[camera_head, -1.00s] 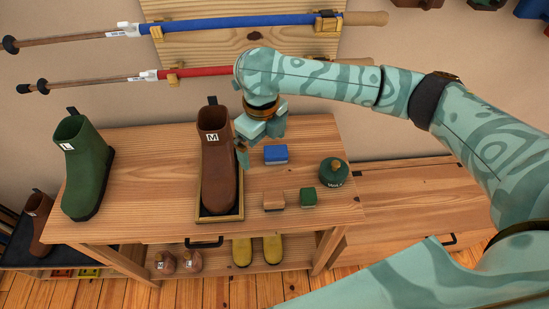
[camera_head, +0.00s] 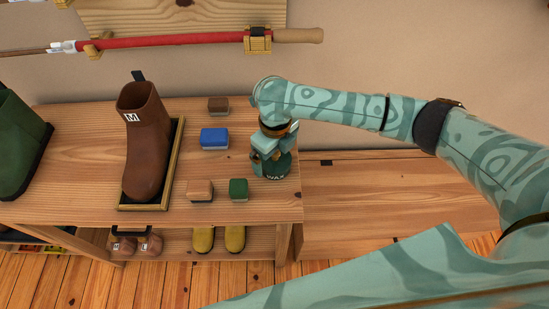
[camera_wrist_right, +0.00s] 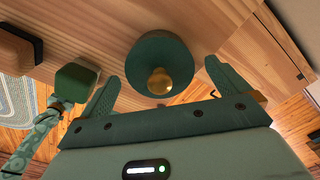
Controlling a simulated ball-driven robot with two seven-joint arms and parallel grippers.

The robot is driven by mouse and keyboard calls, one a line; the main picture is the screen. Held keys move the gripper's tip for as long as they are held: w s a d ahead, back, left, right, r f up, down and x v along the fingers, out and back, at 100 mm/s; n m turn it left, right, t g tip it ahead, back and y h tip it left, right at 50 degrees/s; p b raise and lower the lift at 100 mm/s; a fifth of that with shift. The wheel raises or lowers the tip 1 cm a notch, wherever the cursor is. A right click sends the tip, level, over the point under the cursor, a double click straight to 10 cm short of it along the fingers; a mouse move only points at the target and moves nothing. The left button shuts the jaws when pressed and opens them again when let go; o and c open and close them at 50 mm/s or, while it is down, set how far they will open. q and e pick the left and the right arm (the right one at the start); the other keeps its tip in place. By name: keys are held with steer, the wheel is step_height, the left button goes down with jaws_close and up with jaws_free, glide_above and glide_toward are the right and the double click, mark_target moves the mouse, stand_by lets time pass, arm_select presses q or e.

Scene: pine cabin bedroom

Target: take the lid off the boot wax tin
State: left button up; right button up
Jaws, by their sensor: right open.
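The boot wax tin (camera_head: 271,171) is dark green and round, with pale lettering on its side, near the right end of the wooden bench. In the right wrist view its round lid (camera_wrist_right: 160,52) has a brass knob (camera_wrist_right: 159,82). My right gripper (camera_head: 266,155) is over the tin and hides its top in the head view. In the right wrist view its two fingers (camera_wrist_right: 158,92) are apart, on either side of the knob, and do not seem to touch it. My left arm (camera_wrist_right: 42,138) shows small in the right wrist view; its fingers are not clear.
A green block (camera_head: 238,189), a tan block (camera_head: 200,190), a blue block (camera_head: 214,138) and a brown block (camera_head: 218,105) lie left of the tin. A brown boot (camera_head: 146,140) stands on a tray (camera_head: 174,160). The bench (camera_head: 95,180) ends just right of the tin.

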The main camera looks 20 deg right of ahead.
steer(key=shift+r, duration=0.1)
steer(key=c, duration=1)
arm_select(q)
steer(key=shift+d, duration=0.2)
steer(key=shift+d, duration=0.1)
